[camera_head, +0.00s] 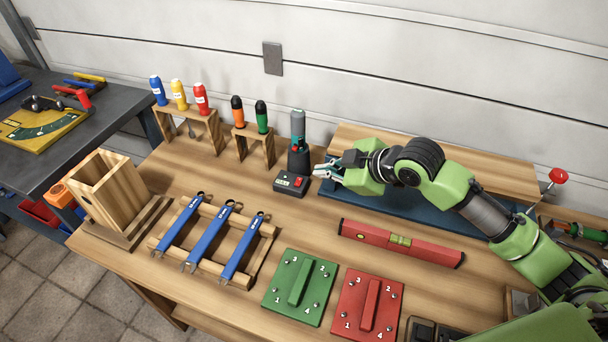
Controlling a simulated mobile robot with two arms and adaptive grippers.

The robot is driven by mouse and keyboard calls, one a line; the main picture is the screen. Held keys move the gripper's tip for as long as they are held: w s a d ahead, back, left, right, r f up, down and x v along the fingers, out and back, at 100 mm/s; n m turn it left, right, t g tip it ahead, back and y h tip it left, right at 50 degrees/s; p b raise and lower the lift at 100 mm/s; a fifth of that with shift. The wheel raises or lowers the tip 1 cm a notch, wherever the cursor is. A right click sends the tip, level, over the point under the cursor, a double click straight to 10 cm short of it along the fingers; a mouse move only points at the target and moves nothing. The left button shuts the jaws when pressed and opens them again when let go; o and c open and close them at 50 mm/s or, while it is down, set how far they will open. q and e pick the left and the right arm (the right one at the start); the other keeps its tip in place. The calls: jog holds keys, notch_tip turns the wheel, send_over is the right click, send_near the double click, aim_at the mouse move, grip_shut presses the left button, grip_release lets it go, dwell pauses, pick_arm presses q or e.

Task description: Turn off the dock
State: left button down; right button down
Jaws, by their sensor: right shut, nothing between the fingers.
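The dock (291,183) is a small dark box with red markings on its top, on the wooden workbench near the middle. A grey and teal tool (298,125) stands upright in a black holder at the back of the dock. My right gripper (318,172) reaches in from the right, its fingers shut and empty just to the right of the dock. It looks close to the dock's upper right side; I cannot tell whether it touches. The dock's switch is too small to read. My left gripper is not in view.
A red spirit level (401,243), a green plate (301,287) and a red plate (368,305) lie in front. Blue wrenches (211,228) rest on a wooden rack at left. Screwdriver racks (188,128) stand behind.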

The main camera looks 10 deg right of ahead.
jog(key=p, duration=0.2)
send_over(298, 180)
jog(key=s, duration=0.3)
notch_tip(298, 180, down, 6)
jog(key=shift+s+a+f, duration=0.1)
jog(key=shift+s+f, duration=0.05)
jog(key=shift+w+d+f, duration=0.2)
jog(key=shift+f, duration=0.4)
jog(key=shift+w+d+f, duration=0.15)
jog(key=shift+w+f, duration=0.05)
jog(key=shift+f, duration=0.4)
jog(key=shift+w+d+f, duration=0.2)
jog(key=shift+w+f, duration=0.1)
jog(key=shift+f, duration=0.35)
jog(key=shift+w+d+f+b, duration=0.25)
jog(key=shift+f+b, duration=0.15)
jog(key=shift+b, duration=0.15)
jog(key=shift+s, duration=0.1)
jog(key=shift+s+a+p, duration=0.1)
jog(key=shift+p, duration=0.2)
